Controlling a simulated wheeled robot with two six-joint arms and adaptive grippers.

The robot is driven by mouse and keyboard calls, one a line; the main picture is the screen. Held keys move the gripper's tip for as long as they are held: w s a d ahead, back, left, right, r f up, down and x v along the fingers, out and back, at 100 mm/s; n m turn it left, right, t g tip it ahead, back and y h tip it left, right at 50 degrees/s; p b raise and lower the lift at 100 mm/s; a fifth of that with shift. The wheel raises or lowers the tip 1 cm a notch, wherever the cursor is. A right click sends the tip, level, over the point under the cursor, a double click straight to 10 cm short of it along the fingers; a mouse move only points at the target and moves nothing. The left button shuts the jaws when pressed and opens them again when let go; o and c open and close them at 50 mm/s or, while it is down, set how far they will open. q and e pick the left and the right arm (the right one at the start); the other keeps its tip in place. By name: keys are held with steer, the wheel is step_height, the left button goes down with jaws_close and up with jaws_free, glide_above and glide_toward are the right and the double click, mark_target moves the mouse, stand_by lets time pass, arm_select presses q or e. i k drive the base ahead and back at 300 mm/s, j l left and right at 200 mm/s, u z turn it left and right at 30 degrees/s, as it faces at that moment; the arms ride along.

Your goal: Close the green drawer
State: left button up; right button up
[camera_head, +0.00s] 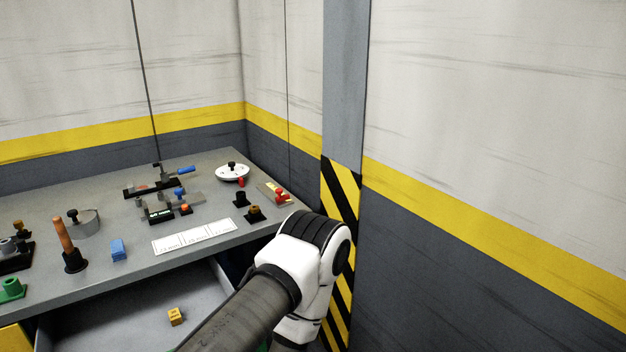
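An open drawer (120,318) with a grey inside shows under the workbench top at the bottom of the head view. A small yellow block (176,316) lies in it. Its front is mostly outside the picture or hidden by my arm. A tiny sliver of green shows beside the arm at the bottom edge, and I cannot tell whether it is the drawer's front. One of my arms, with a white and black joint, reaches across the drawer's right side and bends down out of the picture. Neither gripper is in view.
The grey workbench (210,262) carries a white ruled plate (194,237), a blue block (119,250), an orange-handled tool (63,236), a white disc (232,172) and several small fixtures. A yellow-black striped pillar (341,190) and wall stand close to my arm on the right.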

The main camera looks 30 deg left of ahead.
mark_target(133, 317)
steer(key=u, duration=2.1)
steer(key=i+l+u, duration=0.15)
steer(key=l, duration=0.15)
